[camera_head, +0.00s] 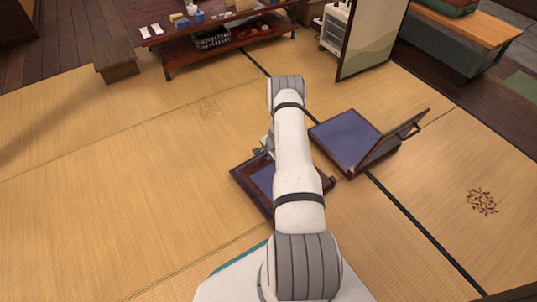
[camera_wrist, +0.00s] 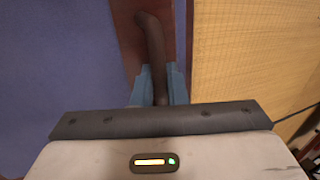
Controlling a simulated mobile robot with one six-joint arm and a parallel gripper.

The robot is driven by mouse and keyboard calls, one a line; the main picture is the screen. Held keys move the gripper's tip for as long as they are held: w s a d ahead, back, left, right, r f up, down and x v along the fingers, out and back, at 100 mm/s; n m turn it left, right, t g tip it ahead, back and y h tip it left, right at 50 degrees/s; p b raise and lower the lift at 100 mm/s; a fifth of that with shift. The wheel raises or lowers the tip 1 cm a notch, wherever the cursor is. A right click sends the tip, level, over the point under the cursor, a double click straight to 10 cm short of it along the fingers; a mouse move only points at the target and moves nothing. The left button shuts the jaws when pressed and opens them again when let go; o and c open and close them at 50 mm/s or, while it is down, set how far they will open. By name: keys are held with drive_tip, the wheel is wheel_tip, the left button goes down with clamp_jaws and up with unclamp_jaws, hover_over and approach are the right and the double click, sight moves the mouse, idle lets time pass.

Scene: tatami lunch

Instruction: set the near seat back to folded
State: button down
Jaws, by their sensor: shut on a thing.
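The near seat (camera_head: 242,178) has a dark red wooden frame and a blue pad. It sits on the tatami, and my arm covers its middle in the head view. Its back's angle is hard to tell there. My gripper (camera_wrist: 157,88) is shut on a dark, curved bar, the near seat's handle (camera_wrist: 151,40), in the wrist view. The red-brown wood and blue surface (camera_wrist: 60,60) of the seat lie beside and beneath the handle. In the head view my gripper is mostly hidden by my arm, near the seat's far edge.
A second seat (camera_head: 343,138) stands just behind to the right, its back (camera_head: 390,148) raised and tilted. A low table (camera_head: 220,35) with small items, a wooden stool (camera_head: 116,64) and a folding screen (camera_head: 368,42) stand farther back. The tatami at left is clear.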

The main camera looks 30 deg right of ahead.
drive_tip(key=shift+f, duration=0.2)
drive_tip(key=c, duration=1.8)
unclamp_jaws()
drive_tip(key=shift+f, duration=0.15)
drive_tip(key=shift+o, duration=1.3)
drive_tip(key=p+v, duration=0.2)
drive_tip(key=v, duration=0.6)
drive_tip(key=shift+w+p, duration=0.15)
drive_tip(key=shift+p, duration=0.15)
